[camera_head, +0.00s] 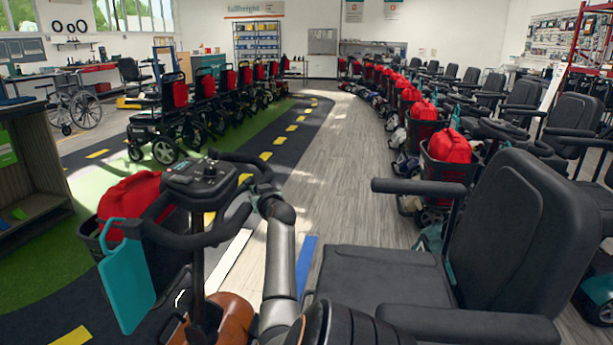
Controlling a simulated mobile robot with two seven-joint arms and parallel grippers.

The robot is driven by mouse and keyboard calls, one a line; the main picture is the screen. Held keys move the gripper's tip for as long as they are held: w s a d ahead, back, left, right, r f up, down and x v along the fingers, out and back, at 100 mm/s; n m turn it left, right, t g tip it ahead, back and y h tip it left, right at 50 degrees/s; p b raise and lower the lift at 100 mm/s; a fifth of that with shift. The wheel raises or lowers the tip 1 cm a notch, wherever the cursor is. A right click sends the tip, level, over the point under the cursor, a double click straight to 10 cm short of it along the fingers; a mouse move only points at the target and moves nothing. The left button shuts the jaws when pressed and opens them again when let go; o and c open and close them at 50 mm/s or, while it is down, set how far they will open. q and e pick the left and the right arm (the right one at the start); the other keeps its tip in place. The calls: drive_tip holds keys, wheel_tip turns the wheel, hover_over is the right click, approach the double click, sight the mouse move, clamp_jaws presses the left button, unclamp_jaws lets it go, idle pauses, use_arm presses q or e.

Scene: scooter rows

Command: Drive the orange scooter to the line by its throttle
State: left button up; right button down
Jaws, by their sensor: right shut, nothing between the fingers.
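The scooter in front of me has an orange body (228,318), partly hidden at the bottom edge by my arm. Its tiller carries a dark control console (200,178) and a black looped handlebar (190,240). A throttle lever cannot be made out clearly. My right arm rises from the bottom centre, and its gripper (243,160) is shut and empty beside the console's right side, close to the handlebar; contact cannot be told. A white line (235,255) and a blue line (306,262) lie on the floor beyond. My left gripper is not in view.
A teal tag (126,280) hangs at the handlebar's left, near a red bag (132,194). A black scooter seat (525,235) stands close at right, in a long scooter row. Power chairs (165,125) line the left. A dark lane with yellow dashes curves away, clear.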

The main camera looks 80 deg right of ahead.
drive_tip(key=s, duration=0.8)
drive_tip(key=shift+s+b, duration=0.3)
drive_tip(key=shift+b, duration=0.1)
idle(0.5)
idle(0.5)
drive_tip(key=f+p+v, duration=0.1)
drive_tip(key=p+v, duration=0.3)
drive_tip(key=v, duration=0.5)
drive_tip(key=shift+a, duration=0.4)
drive_tip(key=shift+w+f, duration=0.1)
drive_tip(key=shift+w, duration=0.05)
